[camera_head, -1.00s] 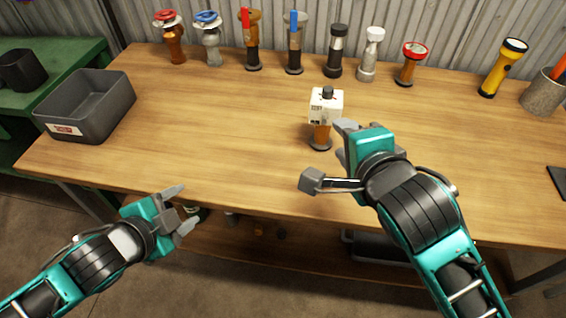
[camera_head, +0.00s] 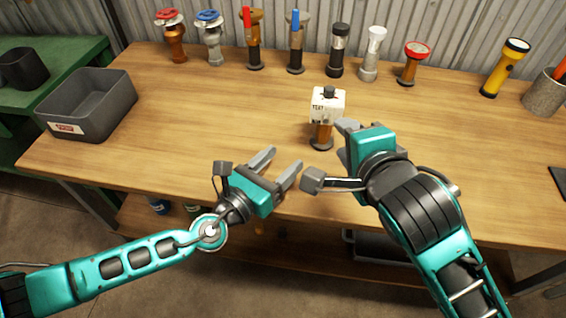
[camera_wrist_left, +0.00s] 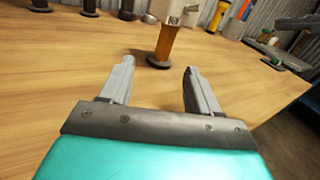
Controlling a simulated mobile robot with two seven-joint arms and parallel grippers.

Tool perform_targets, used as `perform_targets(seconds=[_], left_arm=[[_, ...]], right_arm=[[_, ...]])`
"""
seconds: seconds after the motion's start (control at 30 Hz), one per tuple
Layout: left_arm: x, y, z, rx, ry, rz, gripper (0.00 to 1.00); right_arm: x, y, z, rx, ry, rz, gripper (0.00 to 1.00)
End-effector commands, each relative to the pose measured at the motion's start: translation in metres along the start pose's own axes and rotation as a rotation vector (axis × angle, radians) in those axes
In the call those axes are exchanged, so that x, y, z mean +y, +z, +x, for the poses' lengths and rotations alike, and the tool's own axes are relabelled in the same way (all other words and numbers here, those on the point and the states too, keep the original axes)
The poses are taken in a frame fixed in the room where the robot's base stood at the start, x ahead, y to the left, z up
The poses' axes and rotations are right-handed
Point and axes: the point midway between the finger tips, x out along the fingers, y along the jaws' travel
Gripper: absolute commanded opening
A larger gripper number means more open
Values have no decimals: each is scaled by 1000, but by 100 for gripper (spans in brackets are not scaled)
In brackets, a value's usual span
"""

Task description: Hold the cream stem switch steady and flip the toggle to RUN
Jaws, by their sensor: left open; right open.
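The cream stem switch (camera_head: 327,104) stands upright on the table, a cream box with a dark toggle (camera_head: 329,92) on top of an amber stem (camera_head: 321,134) with a dark round foot. Which way the toggle points is too small to tell. My left gripper (camera_head: 281,167) is open and empty, in front and to the left of the switch. In the left wrist view the stem (camera_wrist_left: 166,42) shows beyond and between the open fingers (camera_wrist_left: 158,80), apart from them; the box top is cut off. My right gripper (camera_head: 342,140) is open beside the switch on its right, close to the stem; contact is unclear.
A row of valves and torches, including a red-topped one (camera_head: 413,62), stands along the back of the wooden table (camera_head: 180,130). A grey bin (camera_head: 88,105) is at the left. A yellow torch (camera_head: 505,68) and grey pot (camera_head: 543,94) stand at the right. The table's middle left is clear.

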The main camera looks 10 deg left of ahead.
Motion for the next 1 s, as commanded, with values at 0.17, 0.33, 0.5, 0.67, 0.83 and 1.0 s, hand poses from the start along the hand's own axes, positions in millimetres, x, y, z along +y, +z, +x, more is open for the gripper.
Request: perform_targets(seconds=[0.17,0.33,0.5,0.67,0.83,1.0], left_arm=[[-8,-2,10,-5,-34,88,62],[-9,-1,31,-7,-35,90,62],[-10,-1,65,-7,-35,88,62],[-11,-1,96,-7,-34,88,62],[-12,-2,119,-5,-35,87,62],[-12,-2,131,-5,-34,87,62]], right_arm=[[0,0,0,0,0,0,43],[0,0,0,0,0,0,43],[0,0,0,0,0,0,43],[0,0,0,0,0,0,43],[0,0,0,0,0,0,43],[0,0,0,0,0,0,43]])
